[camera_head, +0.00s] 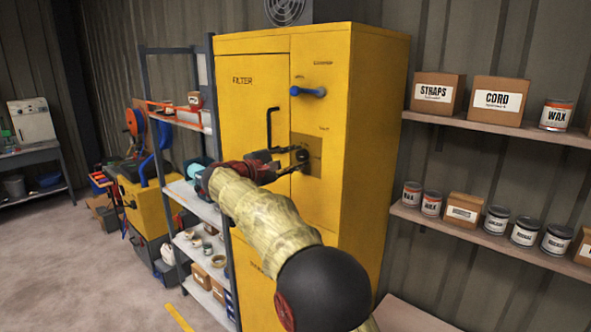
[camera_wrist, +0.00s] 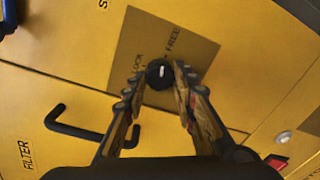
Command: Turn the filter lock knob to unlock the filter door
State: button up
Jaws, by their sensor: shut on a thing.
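The filter lock knob (camera_wrist: 159,73) is small, round and black with a short white mark. It sits on a dull brown plate (camera_wrist: 195,45) lettered "LOCK" and "FREE", seen tilted in the wrist view. My gripper (camera_wrist: 157,78) has its fingers on either side of the knob and is shut on it. In the head view, my gripper (camera_head: 298,157) reaches the plate from the left, and its fingers partly cover the knob. The yellow filter door (camera_head: 255,110), lettered "FILTER", looks closed. Its black bar handle (camera_head: 270,128) stands just left of the plate.
A blue handle (camera_head: 308,91) sticks out of the yellow cabinet above the plate. A grey shelf rack (camera_head: 190,123) stands close on the left. Wall shelves (camera_head: 490,236) with cans and boxes are on the right. Open floor (camera_head: 70,260) lies at the left.

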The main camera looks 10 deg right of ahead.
jog(key=shift+m+b, duration=1.05)
jog(key=shift+m, duration=0.05)
jog(key=o, duration=1.2)
jog(key=shift+c, duration=0.2)
jog(key=v, duration=1.2)
jog(key=shift+f, duration=0.1)
